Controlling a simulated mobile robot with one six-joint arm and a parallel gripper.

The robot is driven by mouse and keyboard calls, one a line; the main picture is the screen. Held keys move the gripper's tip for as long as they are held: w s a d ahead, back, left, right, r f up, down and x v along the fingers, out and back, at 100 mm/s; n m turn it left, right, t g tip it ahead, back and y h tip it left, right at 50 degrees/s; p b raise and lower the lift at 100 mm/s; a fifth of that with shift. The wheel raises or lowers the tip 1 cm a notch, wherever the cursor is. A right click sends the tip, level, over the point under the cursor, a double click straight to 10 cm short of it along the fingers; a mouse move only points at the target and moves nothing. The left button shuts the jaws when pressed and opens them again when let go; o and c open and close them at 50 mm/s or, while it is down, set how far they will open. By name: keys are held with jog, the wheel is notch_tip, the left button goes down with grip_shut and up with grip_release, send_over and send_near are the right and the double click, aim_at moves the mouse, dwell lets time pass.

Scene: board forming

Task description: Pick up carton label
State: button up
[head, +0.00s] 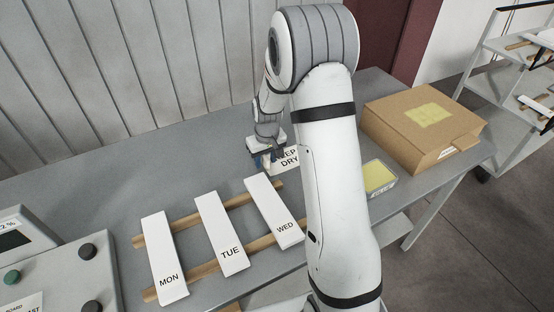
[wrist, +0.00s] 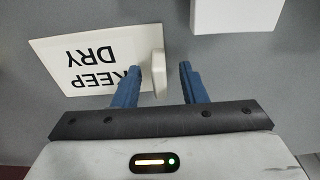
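The carton label (wrist: 85,58) is a flat white card printed KEEP DRY, upside down in the wrist view. It also shows in the head view (head: 289,162), lying on the grey table and partly hidden by my arm. A small pale raised tab (wrist: 159,75) stands at its right edge in the wrist view. My gripper (head: 262,160) is over the label's left side in the head view. In the wrist view my gripper (wrist: 158,70) is open, its blue fingers on either side of the tab, with a clear gap on the right. Whether the left finger touches the tab I cannot tell.
White boards marked MON (head: 165,255), TUE (head: 221,235) and WED (head: 274,210) lie across two wooden strips in front. A cardboard box (head: 395,120) and a small yellow-topped container (head: 378,178) are right. A control panel (head: 60,280) is at lower left.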

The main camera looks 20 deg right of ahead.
jog(key=shift+f, duration=0.15)
grip_shut()
dwell(0.4)
notch_tip(320, 180, up, 10)
jog(key=shift+r+b, duration=0.1)
jog(key=shift+b, duration=0.6)
jog(key=c, duration=0.7)
grip_release()
grip_shut()
